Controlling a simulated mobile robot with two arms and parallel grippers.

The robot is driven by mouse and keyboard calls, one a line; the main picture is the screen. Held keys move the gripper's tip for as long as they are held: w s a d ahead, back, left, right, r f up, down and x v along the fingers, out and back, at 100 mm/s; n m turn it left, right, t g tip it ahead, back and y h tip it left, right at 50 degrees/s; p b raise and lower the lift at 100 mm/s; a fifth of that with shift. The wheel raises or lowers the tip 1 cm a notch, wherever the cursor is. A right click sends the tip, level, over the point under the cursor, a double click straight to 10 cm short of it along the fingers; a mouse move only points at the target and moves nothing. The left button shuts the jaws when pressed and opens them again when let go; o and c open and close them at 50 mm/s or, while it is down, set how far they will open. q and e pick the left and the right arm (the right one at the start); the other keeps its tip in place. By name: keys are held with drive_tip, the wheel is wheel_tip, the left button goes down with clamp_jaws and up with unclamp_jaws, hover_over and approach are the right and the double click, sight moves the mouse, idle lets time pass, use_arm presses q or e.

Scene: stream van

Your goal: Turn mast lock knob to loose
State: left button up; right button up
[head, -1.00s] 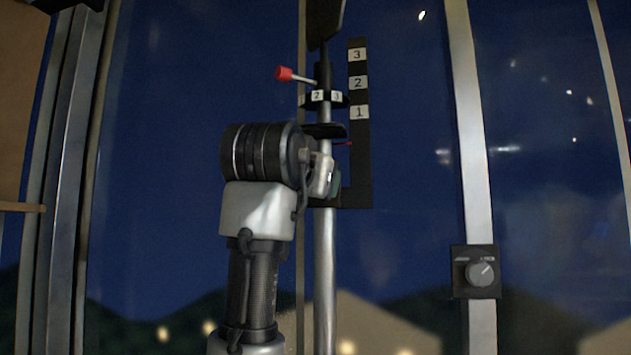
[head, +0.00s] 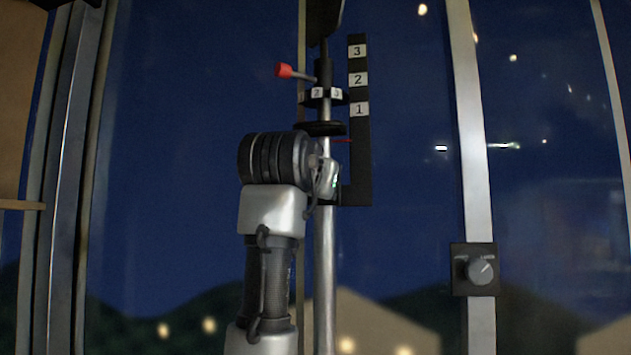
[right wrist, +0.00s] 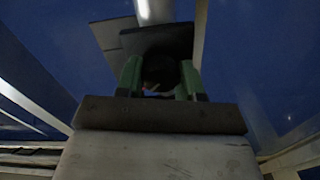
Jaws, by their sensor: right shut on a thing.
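A grey mast (head: 324,250) stands upright in the middle of the head view. My right gripper (head: 331,181) is at the mast, just below a black disc (head: 320,128). In the right wrist view its green fingers (right wrist: 160,78) are shut on a dark round thing (right wrist: 158,70) in front of a black plate. I cannot tell whether this is the mast lock knob; the wrist hides it in the head view. A grey dial knob (head: 481,270) on a black plate points up and right, untouched; its labels are too small to read. My left gripper is not in view.
A red-tipped lever (head: 284,70) sticks out left of the mast above a collar (head: 318,93) marked 2 and 3. A black scale (head: 360,160) with 1, 2 and 3 is beside the mast. A metal post (head: 473,150) stands right, with clear space between.

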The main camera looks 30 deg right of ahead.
drive_tip(key=shift+n, duration=0.4)
drive_tip(key=shift+r+n+p, duration=0.1)
drive_tip(key=shift+n+p, duration=0.3)
drive_tip(key=shift+n, duration=0.7)
drive_tip(key=n, duration=0.2)
drive_tip(key=shift+n+p, duration=0.35)
drive_tip(key=shift+n, duration=0.05)
drive_tip(key=n, duration=0.4)
drive_tip(key=shift+w+a+n+p, duration=0.1)
drive_tip(key=shift+n+p, duration=0.2)
drive_tip(key=n, duration=0.3)
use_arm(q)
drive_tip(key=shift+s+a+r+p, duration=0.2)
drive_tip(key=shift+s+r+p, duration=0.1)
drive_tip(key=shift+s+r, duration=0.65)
use_arm(e)
drive_tip(key=shift+f+n, duration=0.2)
drive_tip(key=shift+n, duration=1.9)
drive_tip(key=shift+w, duration=0.1)
